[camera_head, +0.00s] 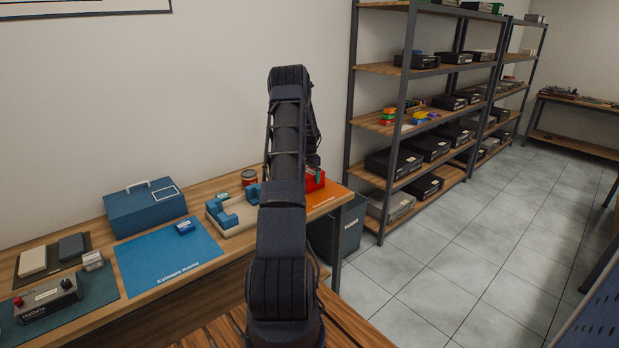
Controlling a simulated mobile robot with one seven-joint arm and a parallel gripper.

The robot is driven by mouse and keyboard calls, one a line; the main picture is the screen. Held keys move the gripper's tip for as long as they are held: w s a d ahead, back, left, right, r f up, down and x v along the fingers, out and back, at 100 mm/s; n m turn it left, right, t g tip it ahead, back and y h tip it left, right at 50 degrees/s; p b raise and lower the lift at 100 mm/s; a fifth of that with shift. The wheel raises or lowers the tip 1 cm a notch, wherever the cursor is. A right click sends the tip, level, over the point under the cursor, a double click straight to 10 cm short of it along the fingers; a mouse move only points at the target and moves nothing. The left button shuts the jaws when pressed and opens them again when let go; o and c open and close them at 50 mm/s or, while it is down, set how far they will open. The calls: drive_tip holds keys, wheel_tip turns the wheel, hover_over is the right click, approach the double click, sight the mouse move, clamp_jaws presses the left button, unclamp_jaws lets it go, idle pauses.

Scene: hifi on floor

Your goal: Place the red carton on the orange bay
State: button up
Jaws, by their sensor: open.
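A red box-shaped thing (316,181), which looks like the red carton, shows just right of my arm at the right end of the wooden table. Its left side is hidden behind my arm. The orange bay (327,197) is a flat orange mat at that table end. The red thing appears at its back part; whether it rests on it or is held above it I cannot tell. My gripper (313,161) is mostly hidden behind my arm; only a dark part shows just above the red thing. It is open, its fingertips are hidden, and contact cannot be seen.
A blue mat (168,258), a blue toolbox (146,208) and a control box (48,299) lie further left. A loaded shelf rack (381,123) stands right; the tiled floor is clear.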

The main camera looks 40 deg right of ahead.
wheel_tip(320, 180, up, 11)
drive_tip(key=a+r+n+t, duration=0.1)
drive_tip(key=a+r+n, duration=0.3)
drive_tip(key=a+r, duration=1.35)
drive_tip(key=s+a+r+n+t, duration=0.15)
drive_tip(key=s+a+r, duration=0.25)
drive_tip(key=a, duration=0.5)
drive_tip(key=s+a+r+n, duration=0.3)
drive_tip(key=s+a+r, duration=0.1)
drive_tip(key=a, duration=0.6)
drive_tip(key=s+a+r+n, duration=0.2)
drive_tip(key=s+a+n, duration=0.3)
drive_tip(key=s+a, duration=0.75)
drive_tip(key=s+a+f+n+t, duration=0.1)
drive_tip(key=s+a+f+n, duration=0.1)
drive_tip(key=s+a, duration=0.2)
drive_tip(key=s+a+f+n+t, duration=0.1)
drive_tip(key=s+a, duration=0.4)
drive_tip(key=s, duration=0.6)
drive_tip(key=shift+a+f+n, duration=0.15)
drive_tip(key=shift+f+n, duration=0.3)
drive_tip(key=shift+n, duration=0.3)
